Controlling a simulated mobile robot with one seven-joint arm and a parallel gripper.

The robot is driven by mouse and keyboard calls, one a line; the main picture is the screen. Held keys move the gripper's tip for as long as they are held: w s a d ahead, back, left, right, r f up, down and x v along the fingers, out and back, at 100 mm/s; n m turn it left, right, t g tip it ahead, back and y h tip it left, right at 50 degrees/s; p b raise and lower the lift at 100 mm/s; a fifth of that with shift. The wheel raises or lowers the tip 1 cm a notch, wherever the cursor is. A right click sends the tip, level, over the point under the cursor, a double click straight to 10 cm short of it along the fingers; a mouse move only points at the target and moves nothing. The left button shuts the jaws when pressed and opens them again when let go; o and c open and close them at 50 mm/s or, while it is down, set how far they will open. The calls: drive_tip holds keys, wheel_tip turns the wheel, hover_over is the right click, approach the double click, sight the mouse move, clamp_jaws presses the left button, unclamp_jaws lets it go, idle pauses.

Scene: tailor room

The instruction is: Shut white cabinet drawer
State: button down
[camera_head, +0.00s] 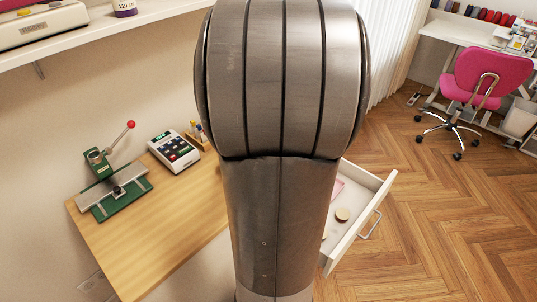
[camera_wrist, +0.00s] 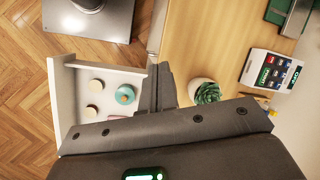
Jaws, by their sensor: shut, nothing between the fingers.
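The white cabinet drawer (camera_head: 359,222) stands open on the right of my arm in the head view, with a metal handle on its front. My arm hides much of the drawer and its cabinet there. In the wrist view the open drawer (camera_wrist: 56,100) is at left, with its front panel on the far left. Several small round things and a teal round thing (camera_wrist: 125,94) lie inside it. My gripper (camera_wrist: 160,88) is shut and empty, over the drawer's inner end near the table edge in the wrist view. I cannot tell its height or any contact. It is hidden in the head view.
The wooden tabletop (camera_head: 180,215) holds a green press (camera_head: 113,190), a calculator-like device (camera_head: 173,150) and a potted succulent (camera_wrist: 205,93). A white shelf (camera_head: 60,45) is above. A pink chair (camera_head: 488,78) stands at far right. The floor before the drawer is clear.

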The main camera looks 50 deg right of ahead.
drive_tip(key=s+d+f+m+t+y, duration=0.2)
drive_tip(key=s+d+f+m+t, duration=0.3)
drive_tip(key=s+d+f, duration=0.4)
drive_tip(key=s+d+f+m+t+y, duration=0.25)
drive_tip(key=s+d+f+m, duration=0.45)
drive_tip(key=s+d, duration=0.35)
drive_tip(key=s+f+m+t+h, duration=0.4)
drive_tip(key=s+f+m+t, duration=0.15)
drive_tip(key=s+f, duration=0.5)
drive_tip(key=s+f+m+t+h, duration=0.45)
drive_tip(key=s+f+m, duration=0.2)
drive_tip(key=s, duration=0.75)
drive_tip(key=w, duration=1.4)
drive_tip(key=shift+a+n, duration=0.3)
drive_tip(key=shift+a, duration=0.1)
drive_tip(key=shift+f+g, duration=0.1)
drive_tip(key=shift+g, duration=0.15)
